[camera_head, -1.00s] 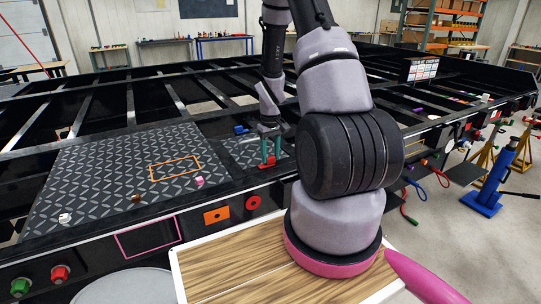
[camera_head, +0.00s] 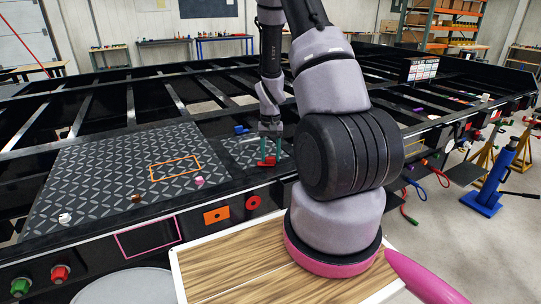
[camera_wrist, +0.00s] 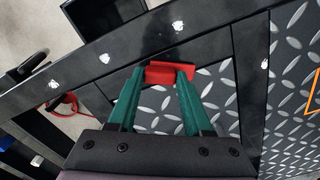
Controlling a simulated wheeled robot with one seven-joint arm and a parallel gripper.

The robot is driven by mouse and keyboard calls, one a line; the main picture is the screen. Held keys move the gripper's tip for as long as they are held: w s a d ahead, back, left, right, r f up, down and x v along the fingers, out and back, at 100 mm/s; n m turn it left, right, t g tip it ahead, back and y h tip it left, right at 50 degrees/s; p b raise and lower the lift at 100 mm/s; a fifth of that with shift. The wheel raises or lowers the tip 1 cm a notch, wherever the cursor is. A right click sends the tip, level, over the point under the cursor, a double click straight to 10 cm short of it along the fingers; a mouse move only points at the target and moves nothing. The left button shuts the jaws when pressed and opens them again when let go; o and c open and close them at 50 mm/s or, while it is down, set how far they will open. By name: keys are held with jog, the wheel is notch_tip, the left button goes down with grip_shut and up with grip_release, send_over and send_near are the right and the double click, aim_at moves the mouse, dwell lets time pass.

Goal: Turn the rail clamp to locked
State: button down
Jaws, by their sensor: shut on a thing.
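The rail clamp shows as a small red piece (camera_head: 267,161) at the right end of the tread-plate deck, by the trailer's front rail. In the wrist view the red piece (camera_wrist: 168,77) lies between my green fingertips, over the plate beside the black rail. My gripper (camera_head: 268,153) points down and is shut on this red piece; it also shows in the wrist view (camera_wrist: 165,74). The fingers hide part of the clamp. I cannot read any locked or unlocked mark.
A blue piece (camera_head: 240,129) lies just behind the clamp. A pink piece (camera_head: 199,181), a brown piece (camera_head: 136,198) and a white piece (camera_head: 65,218) sit along the deck (camera_head: 100,180). A wooden-topped surface (camera_head: 240,265) is in front. The orange-outlined deck area is clear.

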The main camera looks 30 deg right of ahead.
jog(key=m, duration=0.6)
jog(key=shift+m, duration=0.3)
jog(key=m, duration=0.5)
jog(key=shift+m, duration=0.3)
jog(key=shift+c, duration=1.6)
grip_release()
notch_tip(320, 180, up, 11)
jog(key=shift+f, duration=0.1)
